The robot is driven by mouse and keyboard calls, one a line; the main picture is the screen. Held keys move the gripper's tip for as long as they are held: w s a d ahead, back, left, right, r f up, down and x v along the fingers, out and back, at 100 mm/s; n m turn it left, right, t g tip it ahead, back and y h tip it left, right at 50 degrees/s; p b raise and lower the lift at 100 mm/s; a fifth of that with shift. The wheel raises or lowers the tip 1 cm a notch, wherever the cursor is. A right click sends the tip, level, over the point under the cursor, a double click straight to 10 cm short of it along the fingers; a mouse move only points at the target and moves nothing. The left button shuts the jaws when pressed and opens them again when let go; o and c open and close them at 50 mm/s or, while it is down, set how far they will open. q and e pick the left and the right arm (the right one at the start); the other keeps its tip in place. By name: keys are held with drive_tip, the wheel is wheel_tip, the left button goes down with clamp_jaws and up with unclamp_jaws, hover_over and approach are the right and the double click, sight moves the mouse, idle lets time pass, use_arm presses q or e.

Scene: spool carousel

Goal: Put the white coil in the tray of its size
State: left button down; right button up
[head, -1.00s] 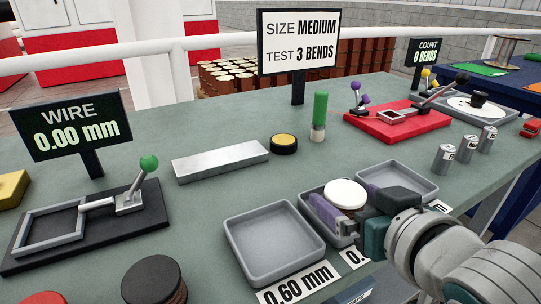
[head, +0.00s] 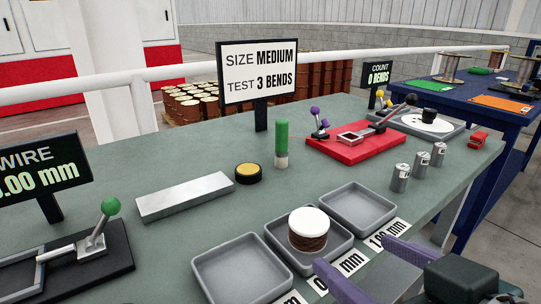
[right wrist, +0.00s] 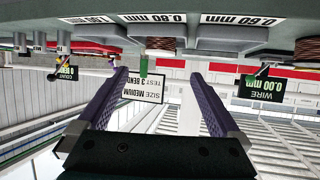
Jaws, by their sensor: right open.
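The white coil (head: 308,224), white-topped with brown winding, sits upright in the middle grey tray (head: 275,246). Its brown winding also shows in the right wrist view (right wrist: 161,44). An empty tray (head: 238,274) is on the left, and another empty tray (head: 358,207) is on the right. In the right wrist view the labels read 0.60 mm (right wrist: 240,20), 0.80 mm (right wrist: 165,17) and 1.00 mm (right wrist: 88,19). My right gripper (head: 355,256), with purple fingers, is open and empty in front of the trays, apart from the coil. My left gripper is not in view.
A sign (head: 259,72) reads size medium, test 3 bends. A metal bar (head: 185,197), a yellow-topped button (head: 248,173) and a green-topped cylinder (head: 281,143) stand behind the trays. Several metal cans (head: 401,177) stand right of them. A red lever fixture (head: 350,142) is farther back.

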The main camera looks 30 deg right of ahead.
drive_tip(key=s+a+f+n+g+y, duration=0.2)
drive_tip(key=s+a+f+n+g, duration=0.2)
drive_tip(key=s+g, duration=0.4)
drive_tip(key=shift+s+f+g+y, duration=0.25)
drive_tip(key=shift+s+g+y, duration=0.15)
drive_tip(key=shift+g, duration=0.4)
wheel_tip(320, 180, up, 47)
drive_tip(key=p, duration=4.7)
drive_tip(key=shift+r, duration=0.1)
